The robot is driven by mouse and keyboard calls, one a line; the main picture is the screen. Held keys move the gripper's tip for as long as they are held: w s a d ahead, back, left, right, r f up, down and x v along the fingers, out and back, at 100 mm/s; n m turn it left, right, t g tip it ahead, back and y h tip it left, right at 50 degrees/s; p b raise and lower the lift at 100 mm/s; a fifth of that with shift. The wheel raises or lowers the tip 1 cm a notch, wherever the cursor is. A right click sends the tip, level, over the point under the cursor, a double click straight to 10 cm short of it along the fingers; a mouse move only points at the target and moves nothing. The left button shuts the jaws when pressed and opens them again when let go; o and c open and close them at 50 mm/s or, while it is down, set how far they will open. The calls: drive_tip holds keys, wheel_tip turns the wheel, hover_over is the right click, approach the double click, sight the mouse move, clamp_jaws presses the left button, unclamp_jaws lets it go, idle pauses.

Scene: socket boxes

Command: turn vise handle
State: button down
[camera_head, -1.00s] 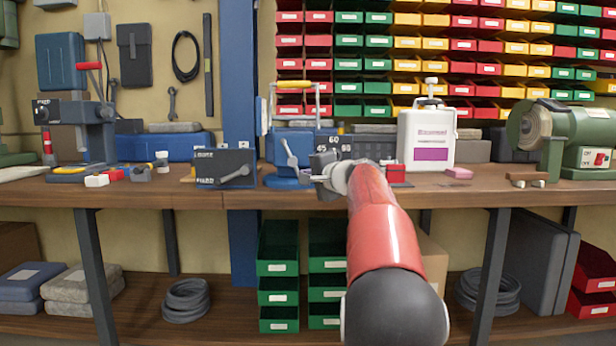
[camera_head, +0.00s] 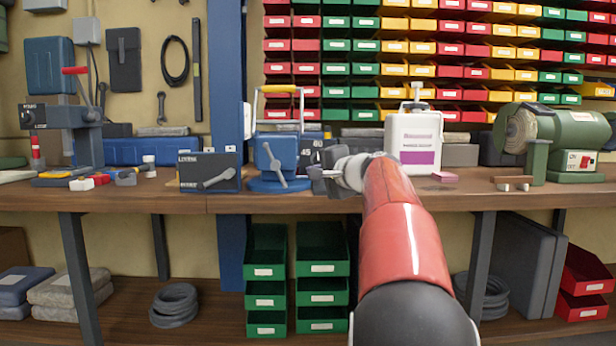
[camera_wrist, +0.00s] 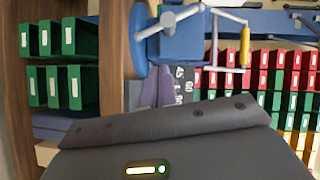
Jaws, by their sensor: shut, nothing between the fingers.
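The blue vise (camera_head: 275,155) stands upright on the workbench, left of my gripper. Its grey bar handle (camera_head: 273,165) slants from upper left to lower right across the vise's front. In the wrist view the vise (camera_wrist: 141,45) is at the top centre, turned sideways, with its handle (camera_wrist: 168,20) clear of my fingers. My gripper (camera_head: 320,178) is shut and empty, just right of the vise and apart from the handle.
A dark box with a lever (camera_head: 209,172) sits left of the vise. A white jug (camera_head: 413,140) stands behind my arm, and a green grinder (camera_head: 560,140) is at the right. Green bins (camera_head: 322,270) are under the wooden bench (camera_head: 150,200).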

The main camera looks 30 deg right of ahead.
drive_tip(key=s, duration=0.2)
drive_tip(key=s+r, duration=0.1)
drive_tip(key=shift+s, duration=0.4)
drive_tip(key=c, duration=2)
unclamp_jaws()
drive_tip(key=shift+s, duration=0.15)
drive_tip(key=shift+o, duration=1.3)
drive_tip(key=shift+w+a, duration=0.15)
drive_tip(key=shift+w, duration=0.2)
drive_tip(key=o, duration=0.6)
drive_tip(key=w+n+h+p, duration=0.1)
drive_tip(key=w, duration=0.1)
drive_tip(key=w+a+f+h+p, duration=0.1)
drive_tip(key=w+h+p, duration=0.1)
drive_tip(key=w+a+n+h+p, duration=0.1)
drive_tip(key=w, duration=0.1)
drive_tip(key=shift+w+a+f+n+g+h+p, duration=0.1)
drive_tip(key=shift+a+f+n+g+h+p, duration=0.05)
drive_tip(key=shift+a+n+g+h+p, duration=0.2)
drive_tip(key=shift+c, duration=0.2)
drive_tip(key=n+h+p, duration=0.4)
drive_tip(key=h, duration=0.1)
approach(275, 168)
drive_tip(key=x, duration=0.3)
drive_tip(key=shift+n+g, duration=0.25)
drive_tip(key=shift+n, duration=0.2)
drive_tip(key=x, duration=0.7)
drive_tip(key=shift+w+d, duration=0.15)
drive_tip(key=shift+w, duration=0.2)
